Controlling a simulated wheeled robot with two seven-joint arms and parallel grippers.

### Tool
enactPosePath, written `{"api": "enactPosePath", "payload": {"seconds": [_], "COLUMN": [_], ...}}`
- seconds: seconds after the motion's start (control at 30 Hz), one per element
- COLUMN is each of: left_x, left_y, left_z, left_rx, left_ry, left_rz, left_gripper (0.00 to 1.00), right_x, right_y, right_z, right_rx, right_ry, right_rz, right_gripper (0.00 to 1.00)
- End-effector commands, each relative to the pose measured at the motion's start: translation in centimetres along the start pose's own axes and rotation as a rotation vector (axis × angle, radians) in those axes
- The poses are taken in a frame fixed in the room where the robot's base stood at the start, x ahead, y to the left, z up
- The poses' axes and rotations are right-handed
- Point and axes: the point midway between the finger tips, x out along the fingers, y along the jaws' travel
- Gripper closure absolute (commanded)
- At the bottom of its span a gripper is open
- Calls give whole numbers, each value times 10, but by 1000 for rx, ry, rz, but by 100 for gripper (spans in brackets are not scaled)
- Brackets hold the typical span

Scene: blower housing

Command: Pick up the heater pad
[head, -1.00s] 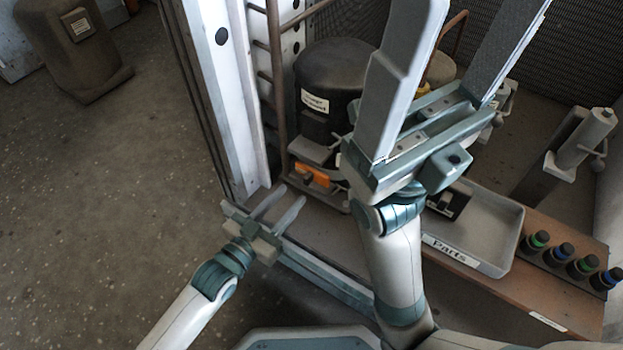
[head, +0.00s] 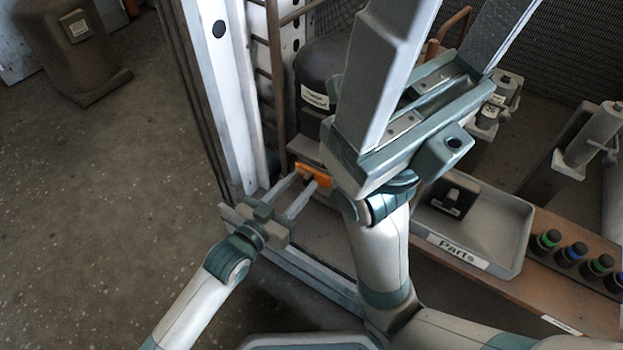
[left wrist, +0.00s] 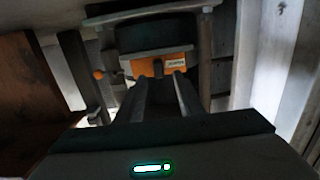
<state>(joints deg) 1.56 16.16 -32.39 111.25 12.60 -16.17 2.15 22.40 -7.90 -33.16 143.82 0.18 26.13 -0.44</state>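An orange part (head: 316,176), which I take for the heater pad, sits low at the foot of the black compressor-like body (head: 322,80). In the left wrist view the orange part (left wrist: 147,68) lies straight ahead and carries a small white label. My left gripper (head: 306,181) is open, with its two fingertips at or just in front of the orange part. In the left wrist view a gap shows between the fingers (left wrist: 163,84). I cannot tell whether they touch the part. My right gripper (head: 445,40) is large in the foreground, fingers wide apart and empty.
A grey tray marked Parts (head: 500,265) holds a black block (head: 455,195). Several dark capped items (head: 571,252) stand on the brown board at right. A white upright post (head: 215,80) and pipes border the left side. A dark mesh panel (head: 560,60) closes the back.

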Motion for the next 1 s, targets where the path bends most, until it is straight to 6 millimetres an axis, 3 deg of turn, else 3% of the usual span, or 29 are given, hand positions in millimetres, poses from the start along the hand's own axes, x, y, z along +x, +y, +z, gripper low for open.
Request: {"api": "enactPosePath", "payload": {"seconds": [0.2, 0.67, 0.83, 1.0], "left_x": [19, 19, 19, 19], "left_y": [0, 0, 0, 0], "left_z": [2, 0, 1, 0], "left_rx": [0, -1, -1, -1], "left_ry": [-1, -1, -1, 0], "left_rz": [-1, 0, 0, -1], "left_gripper": [66, 66, 100, 100], "right_x": [-2, -1, -1, -1], "right_y": [-4, -3, -3, -3], "right_z": [-7, -7, -7, -7], "right_rx": [21, 17, 15, 15], "right_ry": [34, 37, 35, 36], "right_rz": [-3, -5, -5, -5], "right_gripper": [26, 26, 26, 26]}}
